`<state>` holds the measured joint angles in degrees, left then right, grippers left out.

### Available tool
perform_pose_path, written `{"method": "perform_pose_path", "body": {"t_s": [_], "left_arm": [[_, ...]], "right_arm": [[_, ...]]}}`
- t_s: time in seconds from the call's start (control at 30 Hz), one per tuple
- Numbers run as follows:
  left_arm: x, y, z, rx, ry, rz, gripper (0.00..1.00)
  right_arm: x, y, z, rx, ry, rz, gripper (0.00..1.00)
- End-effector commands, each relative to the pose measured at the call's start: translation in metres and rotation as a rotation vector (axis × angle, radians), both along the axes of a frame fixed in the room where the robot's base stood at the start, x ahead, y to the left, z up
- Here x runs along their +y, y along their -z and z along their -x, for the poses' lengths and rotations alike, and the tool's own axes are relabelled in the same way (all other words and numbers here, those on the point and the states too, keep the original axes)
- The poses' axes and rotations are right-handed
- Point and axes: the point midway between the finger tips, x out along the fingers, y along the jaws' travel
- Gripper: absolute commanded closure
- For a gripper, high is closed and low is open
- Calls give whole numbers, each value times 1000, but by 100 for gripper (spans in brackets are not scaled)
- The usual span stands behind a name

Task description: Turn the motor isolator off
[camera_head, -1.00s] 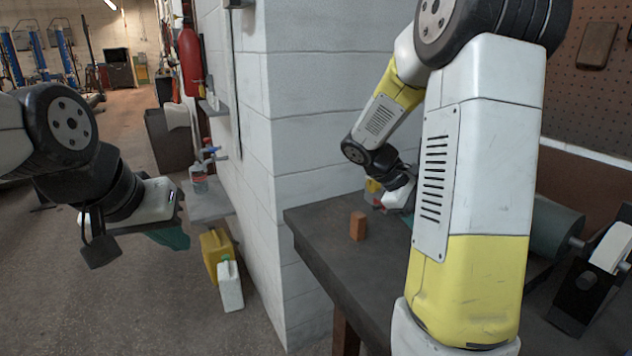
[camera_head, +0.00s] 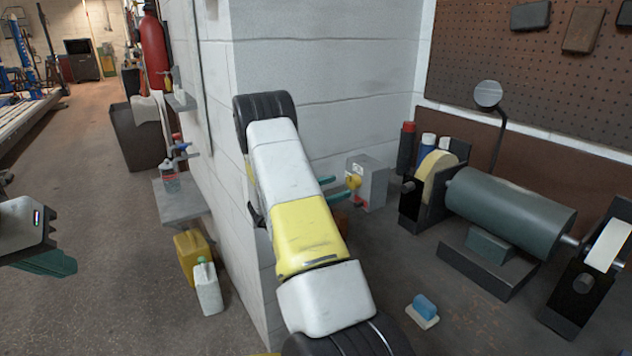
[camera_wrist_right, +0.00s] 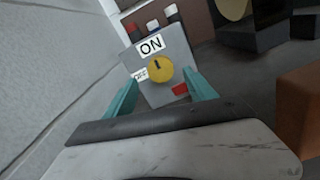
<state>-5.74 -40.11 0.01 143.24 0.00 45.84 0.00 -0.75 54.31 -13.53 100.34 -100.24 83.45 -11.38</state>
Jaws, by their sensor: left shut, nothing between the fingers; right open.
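The motor isolator (camera_head: 374,184) is a grey box on the bench against the white block wall, with a yellow knob on its face and a red patch below. In the right wrist view the isolator (camera_wrist_right: 178,50) shows an ON label above the yellow round knob (camera_wrist_right: 159,68), whose dark mark points up toward ON. A partly hidden OFF label is at its left. My right gripper (camera_head: 332,188) is open, its teal fingers pointing at the knob, one on either side in the wrist view (camera_wrist_right: 163,95) and apparently short of it. My left gripper (camera_head: 62,264) is shut and empty at the far left.
A bench grinder (camera_head: 510,215) stands right of the isolator, with several bottles (camera_head: 427,147) behind. A blue-and-white block (camera_head: 424,309) lies on the bench front. An orange-brown block (camera_wrist_right: 300,100) is close at right in the wrist view. The white wall (camera_head: 320,80) is close on the left.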

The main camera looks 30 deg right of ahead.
Motion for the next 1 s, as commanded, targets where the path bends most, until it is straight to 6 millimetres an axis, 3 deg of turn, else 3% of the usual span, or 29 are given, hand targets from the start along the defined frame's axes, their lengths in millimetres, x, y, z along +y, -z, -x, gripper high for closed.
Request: {"method": "perform_pose_path", "body": {"t_s": [0.1,0.3,0.67,0.77,1.0], "left_arm": [[0,0,0,0,0,0,100],[0,0,0,0,0,0,100],[0,0,0,0,0,0,100],[0,0,0,0,0,0,100],[0,0,0,0,0,0,100]], "right_arm": [[-22,0,-1,-2,3,-2,36],[-46,0,-4,-3,1,-2,36],[-53,0,-5,-2,-1,-3,36],[-53,0,-5,-2,-1,-3,51],[-53,0,-5,-3,0,-2,98]]}}
